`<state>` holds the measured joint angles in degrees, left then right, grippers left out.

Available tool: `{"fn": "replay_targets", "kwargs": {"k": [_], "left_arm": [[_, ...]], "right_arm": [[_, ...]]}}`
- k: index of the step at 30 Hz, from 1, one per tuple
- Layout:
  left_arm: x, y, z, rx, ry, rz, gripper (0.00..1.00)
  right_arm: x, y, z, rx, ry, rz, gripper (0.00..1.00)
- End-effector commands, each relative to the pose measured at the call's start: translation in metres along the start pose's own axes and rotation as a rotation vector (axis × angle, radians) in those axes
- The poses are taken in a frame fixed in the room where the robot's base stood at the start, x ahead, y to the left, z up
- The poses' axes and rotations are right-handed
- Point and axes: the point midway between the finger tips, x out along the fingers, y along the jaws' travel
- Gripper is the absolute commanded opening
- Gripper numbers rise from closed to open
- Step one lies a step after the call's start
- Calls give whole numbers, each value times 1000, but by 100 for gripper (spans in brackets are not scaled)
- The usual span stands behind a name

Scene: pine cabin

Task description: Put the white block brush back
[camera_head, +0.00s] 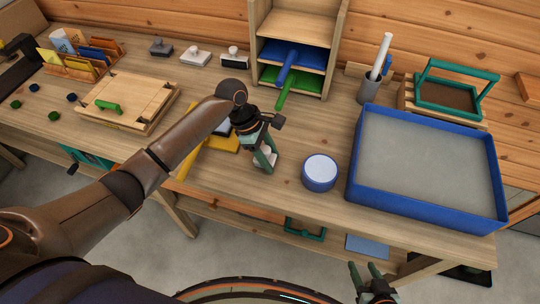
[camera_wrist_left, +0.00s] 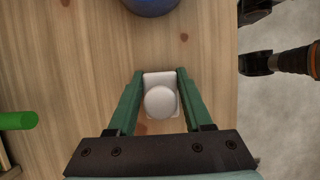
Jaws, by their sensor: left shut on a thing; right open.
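The white block brush (camera_wrist_left: 161,96), a pale block with a round white knob, sits between the green fingers of my left gripper (camera_wrist_left: 157,92) in the left wrist view. In the head view the left gripper (camera_head: 264,158) points down over the front middle of the bench, shut on the brush (camera_head: 266,157), which is mostly hidden by the fingers. I cannot tell whether the brush touches the bench. My right gripper (camera_head: 369,279) is open and empty below the bench's front edge, at the bottom of the head view.
Similar stamp-like blocks, grey (camera_head: 161,47), white (camera_head: 196,56) and black-topped (camera_head: 235,58), stand in a row at the back. A blue-and-white round tub (camera_head: 320,173) is right of the left gripper, with a blue tray (camera_head: 430,216) beyond. A wooden shelf (camera_head: 292,24) stands behind.

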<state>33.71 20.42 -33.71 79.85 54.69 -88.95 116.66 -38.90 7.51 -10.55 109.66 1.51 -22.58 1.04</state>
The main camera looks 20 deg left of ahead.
Motion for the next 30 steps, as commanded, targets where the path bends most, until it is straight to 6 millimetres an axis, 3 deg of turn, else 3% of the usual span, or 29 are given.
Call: {"fn": "replay_targets", "kwargs": {"k": [7, 8, 15, 25, 30], "left_arm": [[2, 0, -1, -1, 0, 0, 6], [2, 0, -1, -1, 0, 0, 51], [2, 0, -1, -1, 0, 0, 78], [-2, 0, 1, 1, 0, 1, 80], [-25, 1, 0, 1, 0, 5, 80]], "right_arm": [[0, 0, 0, 0, 0, 0, 50], [0, 0, 0, 0, 0, 0, 50], [0, 0, 0, 0, 0, 0, 50], [0, 0, 0, 0, 0, 0, 50], [1, 0, 2, 0, 0, 0, 50]]}}
